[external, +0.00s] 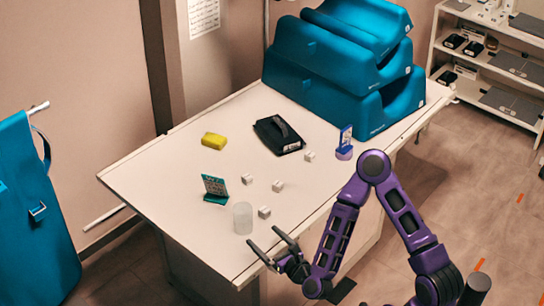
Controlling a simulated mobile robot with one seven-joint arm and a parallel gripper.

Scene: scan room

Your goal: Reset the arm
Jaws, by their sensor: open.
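My purple arm (340,225) reaches in from the lower right, bent at a high elbow. My gripper (266,247) is at the near edge of the white table (150,180), low in the picture. Its two dark fingers are apart and nothing shows between them. A translucent cup (242,218) stands on the table just beyond the fingertips, apart from them as far as I can tell. The height of the gripper against the tabletop is hard to judge.
Several small white cubes (264,212), a teal stand (215,189), a yellow sponge (214,140), a black case (279,135) and a purple-based holder (344,143) sit on the table. Stacked teal cushions (340,65) fill its far end. Shelves (490,60) stand at right.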

